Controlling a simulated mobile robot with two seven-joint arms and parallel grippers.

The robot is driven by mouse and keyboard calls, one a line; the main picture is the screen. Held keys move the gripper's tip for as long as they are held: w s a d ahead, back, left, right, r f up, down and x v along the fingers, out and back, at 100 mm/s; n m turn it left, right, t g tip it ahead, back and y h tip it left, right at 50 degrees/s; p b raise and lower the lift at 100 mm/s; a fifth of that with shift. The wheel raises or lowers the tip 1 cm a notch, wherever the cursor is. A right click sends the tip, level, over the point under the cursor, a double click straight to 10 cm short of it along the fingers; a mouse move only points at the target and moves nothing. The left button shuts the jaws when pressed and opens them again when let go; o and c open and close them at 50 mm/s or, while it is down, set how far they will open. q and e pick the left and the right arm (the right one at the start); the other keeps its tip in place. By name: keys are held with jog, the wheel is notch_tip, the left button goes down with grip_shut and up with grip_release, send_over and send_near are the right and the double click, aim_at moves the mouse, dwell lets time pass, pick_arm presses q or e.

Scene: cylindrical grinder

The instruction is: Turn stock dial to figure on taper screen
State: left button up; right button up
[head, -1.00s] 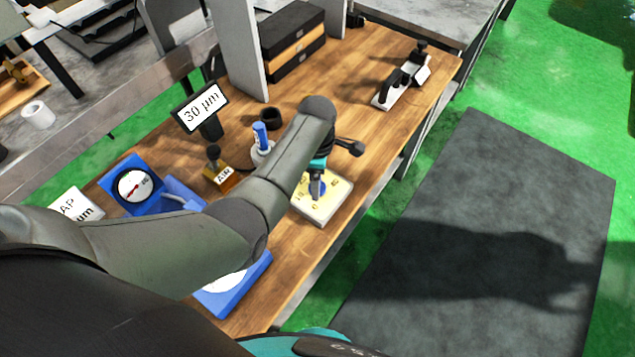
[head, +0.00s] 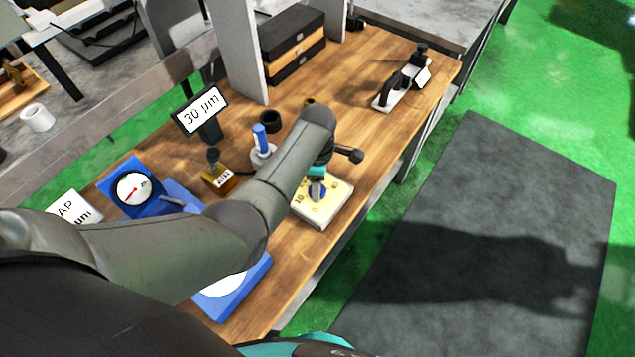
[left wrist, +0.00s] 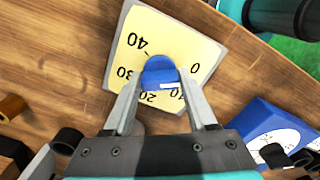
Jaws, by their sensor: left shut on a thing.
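The stock dial is a cream plate (head: 335,207) with printed figures and a blue knob (left wrist: 160,74). In the left wrist view its face (left wrist: 180,45) shows 40, 30, 20 and 0; the fingers and knob cover part of the scale. My left gripper (head: 317,190) reaches down over the plate. In the left wrist view its two fingers (left wrist: 160,82) are shut on opposite sides of the knob. A pale mark shows on the knob's near side; which figure it meets is unclear. The taper screen (head: 201,109) reads 30 µm. My right gripper is out of view.
A brass AIR block (head: 219,180) and a blue-handled item (head: 262,142) stand behind my left arm. A blue gauge stand (head: 128,201) is at left. A black-handled tool (head: 393,94) lies at the back right.

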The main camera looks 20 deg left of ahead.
pick_arm(q)
jog(key=c, duration=0.4)
